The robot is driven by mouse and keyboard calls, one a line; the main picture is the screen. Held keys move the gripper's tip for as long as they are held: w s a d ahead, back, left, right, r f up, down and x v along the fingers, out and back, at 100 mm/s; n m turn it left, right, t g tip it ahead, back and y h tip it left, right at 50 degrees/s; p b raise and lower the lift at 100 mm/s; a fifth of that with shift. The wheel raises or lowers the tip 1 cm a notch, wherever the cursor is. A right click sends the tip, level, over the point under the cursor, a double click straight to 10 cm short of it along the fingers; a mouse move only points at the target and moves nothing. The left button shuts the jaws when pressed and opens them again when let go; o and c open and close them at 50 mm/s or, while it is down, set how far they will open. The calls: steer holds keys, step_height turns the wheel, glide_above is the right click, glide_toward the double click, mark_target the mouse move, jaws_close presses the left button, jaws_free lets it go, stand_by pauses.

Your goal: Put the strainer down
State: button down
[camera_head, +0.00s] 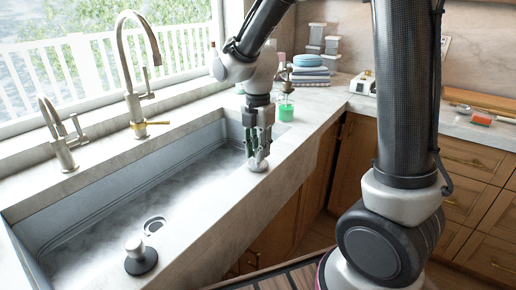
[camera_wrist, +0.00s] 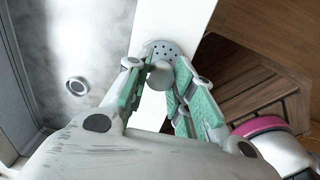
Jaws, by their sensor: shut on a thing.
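The strainer (camera_wrist: 168,48) is a small grey perforated disc with a round knob, seen in the wrist view between my fingertips. My gripper (camera_wrist: 157,70) is shut on its knob. In the head view my gripper (camera_head: 259,152) points down over the front ledge of the sink, with the strainer (camera_head: 258,166) at its fingertips. The strainer is at or just above the pale ledge; I cannot tell whether it touches. Fingers hide part of it.
The sink basin (camera_head: 90,232) lies left of my gripper, with a drain (camera_head: 154,225). A dark stopper with a white knob (camera_head: 140,258) stands on the near ledge. A green soap bottle (camera_head: 286,108) and stacked blue cloths (camera_head: 308,75) stand behind. Faucets (camera_head: 135,100) line the window side.

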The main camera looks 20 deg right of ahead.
steer(key=shift+f, duration=0.2)
steer(key=c, duration=1.2)
jaws_free()
step_height(320, 180, up, 12)
steer(key=s+d+r+m+t, duration=0.1)
steer(key=s+d+m+t, duration=0.1)
steer(key=s+d+m, duration=0.5)
steer(key=s+d+m+t, duration=0.2)
steer(key=s+d+m, duration=0.5)
steer(key=s+m, duration=0.5)
steer(key=shift+d+r+m, duration=0.4)
steer(key=shift+m, duration=2.7)
